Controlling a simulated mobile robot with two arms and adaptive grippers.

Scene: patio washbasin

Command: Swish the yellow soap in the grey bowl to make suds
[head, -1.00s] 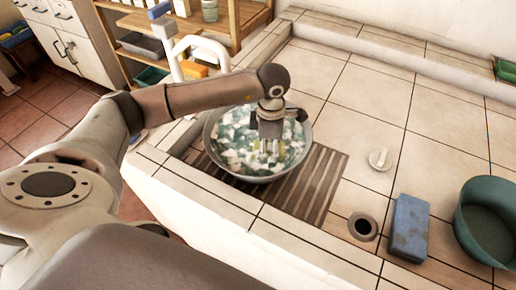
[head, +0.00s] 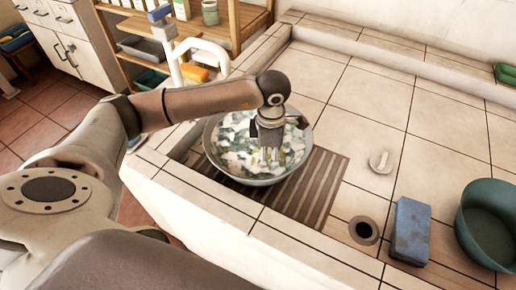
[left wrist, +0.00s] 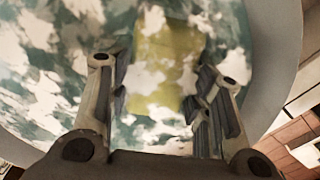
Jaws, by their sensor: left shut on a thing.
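The grey bowl (head: 225,168) stands on the slatted brown drain board and holds greenish water with white suds patches. My left gripper (head: 268,154) points down into the bowl, its fingertips low at the suds. In the left wrist view the yellow soap (left wrist: 165,65) lies between the two fingers of my left gripper (left wrist: 160,90), partly covered by white foam. The fingers are shut on it. In the head view the soap is mostly hidden by the gripper. My right gripper is not in view.
A drain hole (head: 363,229), a blue block (head: 410,230), a small white piece (head: 381,161) and a green basin (head: 487,225) are to the right of the bowl. A white tap (head: 200,50) stands behind it.

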